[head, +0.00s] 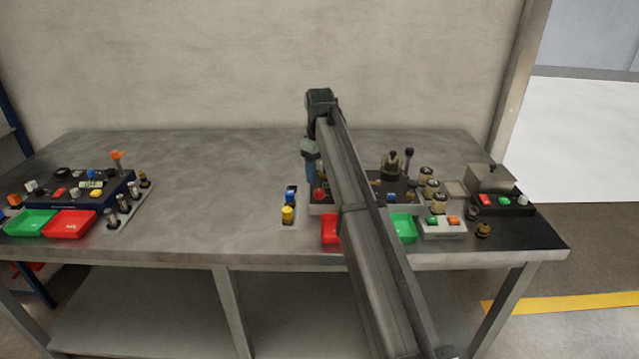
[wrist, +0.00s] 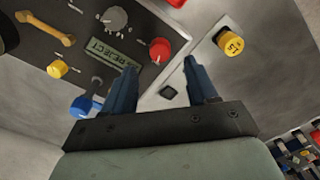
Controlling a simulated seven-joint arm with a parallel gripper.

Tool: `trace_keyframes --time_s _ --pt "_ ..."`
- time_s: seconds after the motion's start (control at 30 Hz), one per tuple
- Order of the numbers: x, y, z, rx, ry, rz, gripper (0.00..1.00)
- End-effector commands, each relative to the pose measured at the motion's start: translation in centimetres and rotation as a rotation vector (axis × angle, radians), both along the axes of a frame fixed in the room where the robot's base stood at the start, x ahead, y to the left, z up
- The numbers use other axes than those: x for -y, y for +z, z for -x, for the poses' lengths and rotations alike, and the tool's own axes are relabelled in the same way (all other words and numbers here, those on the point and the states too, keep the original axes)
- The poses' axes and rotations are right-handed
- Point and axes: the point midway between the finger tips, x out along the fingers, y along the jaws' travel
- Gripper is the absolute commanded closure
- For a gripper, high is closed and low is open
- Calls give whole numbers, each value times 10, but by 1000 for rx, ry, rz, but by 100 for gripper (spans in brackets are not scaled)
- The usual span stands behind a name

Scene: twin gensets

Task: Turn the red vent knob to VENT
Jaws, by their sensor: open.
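The red vent knob (wrist: 160,50) is round, with a pale mark beside it, near the edge of a dark panel (wrist: 100,85) in the wrist view. In the head view, a red knob (head: 319,194) shows at the left end of the right-hand panel, just below my gripper (head: 311,178). My gripper points down. In the wrist view its two blue fingers (wrist: 160,67) are apart and nothing is between them. The red knob shows just past the fingertips, and I see no contact. The lettering around the knob is not readable.
In the wrist view, a display reading REJECT (wrist: 112,50), a grey dial (wrist: 115,18), a yellow knob (wrist: 57,68) and a blue knob (wrist: 80,106) are close by. A separate yellow knob (wrist: 229,42) stands right.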

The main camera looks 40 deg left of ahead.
Motion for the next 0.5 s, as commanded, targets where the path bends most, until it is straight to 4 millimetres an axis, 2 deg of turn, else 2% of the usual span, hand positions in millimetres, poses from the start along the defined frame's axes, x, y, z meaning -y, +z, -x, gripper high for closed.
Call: trace_keyframes --time_s 0.03,0.2,0.33,0.5 --pt "-1 12 -1 1 0 -1 42" --pt "-1 44 -1 0 0 -1 42" --pt "-1 63 -1 0 0 -1 42" --pt "0 77 0 0 0 0 42"
